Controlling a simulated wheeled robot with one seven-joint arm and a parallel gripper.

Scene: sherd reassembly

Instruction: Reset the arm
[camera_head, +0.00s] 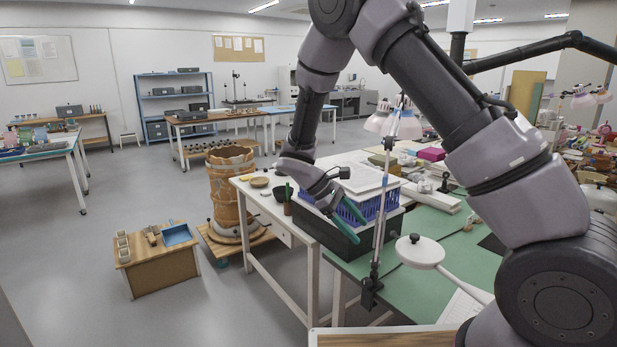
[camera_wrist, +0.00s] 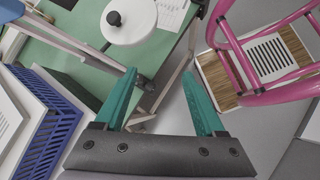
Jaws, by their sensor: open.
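My arm reaches across the right half of the head view and bends down near the middle. My gripper (camera_head: 350,222) hangs beside the blue crate stack, near the gap between the white table and the green-topped table. Its two green fingers also show in the wrist view (camera_wrist: 168,90), spread wide apart with nothing between them. Behind the fingers the wrist view shows floor and table legs. In the head view one finger passes in front of the dark bin, and I cannot tell whether it touches.
A blue crate (camera_head: 372,205) stands on a dark bin (camera_head: 345,245) close by my gripper. A white round lamp head (camera_head: 420,250) stands over the green table (camera_head: 350,268). A pink tubular frame (camera_wrist: 232,50) shows in the wrist view. Open floor (camera_head: 150,190) lies left.

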